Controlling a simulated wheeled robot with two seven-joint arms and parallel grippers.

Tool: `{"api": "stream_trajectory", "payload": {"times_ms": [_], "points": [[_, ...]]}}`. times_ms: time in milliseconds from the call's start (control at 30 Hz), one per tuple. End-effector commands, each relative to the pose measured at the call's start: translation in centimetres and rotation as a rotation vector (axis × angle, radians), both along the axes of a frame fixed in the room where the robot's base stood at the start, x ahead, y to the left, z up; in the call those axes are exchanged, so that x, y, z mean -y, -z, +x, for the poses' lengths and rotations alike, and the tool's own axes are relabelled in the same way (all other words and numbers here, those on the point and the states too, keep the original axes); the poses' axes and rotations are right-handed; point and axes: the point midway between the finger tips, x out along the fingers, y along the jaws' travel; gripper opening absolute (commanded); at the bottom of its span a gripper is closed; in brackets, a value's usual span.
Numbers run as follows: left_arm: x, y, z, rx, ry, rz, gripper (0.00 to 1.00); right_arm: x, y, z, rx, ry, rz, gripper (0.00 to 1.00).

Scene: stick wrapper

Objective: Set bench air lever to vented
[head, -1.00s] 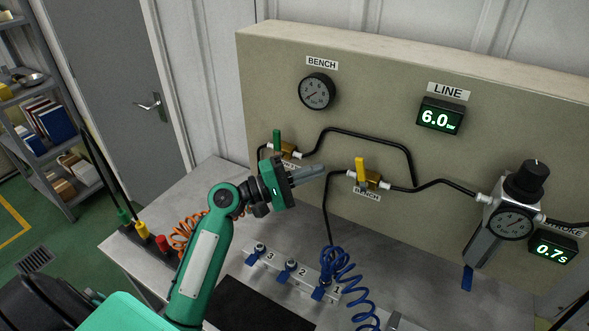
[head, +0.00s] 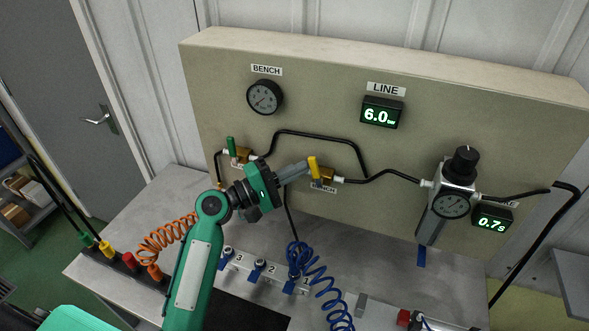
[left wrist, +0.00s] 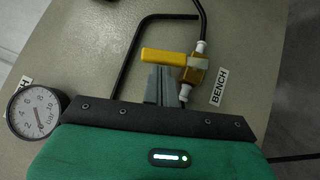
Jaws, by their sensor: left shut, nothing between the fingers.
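The bench air lever (head: 313,166) is a yellow handle on a brass valve, standing upright on the panel above a BENCH label. In the left wrist view the yellow lever (left wrist: 163,57) lies across the picture, just past the fingertips. My left gripper (head: 305,165) is shut and empty, its tips beside the lever's left side in the head view. The tips (left wrist: 160,72) look very close to the lever; I cannot tell whether they touch. The bench gauge (head: 265,97) shows on the panel, and also in the left wrist view (left wrist: 36,113). My right gripper is not in view.
A green lever (head: 231,147) on another valve stands to the left. Black hoses (head: 322,136) run along the panel (head: 420,108). A regulator (head: 452,195) is at the right. Numbered outlets (head: 260,268) and a blue coiled hose (head: 310,268) lie below.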

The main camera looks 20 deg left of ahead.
Motion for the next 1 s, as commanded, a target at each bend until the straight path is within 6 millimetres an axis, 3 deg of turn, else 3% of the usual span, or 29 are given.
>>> {"api": "stream_trajectory", "payload": {"times_ms": [300,1000], "points": [[0.9,-1.3,-0.1,0.007,0.001,0.176,0.0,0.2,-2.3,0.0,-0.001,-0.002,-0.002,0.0],[1.5,-1.3,0.4,0.008,0.001,0.176,0.0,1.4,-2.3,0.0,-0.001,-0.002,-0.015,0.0]]}}
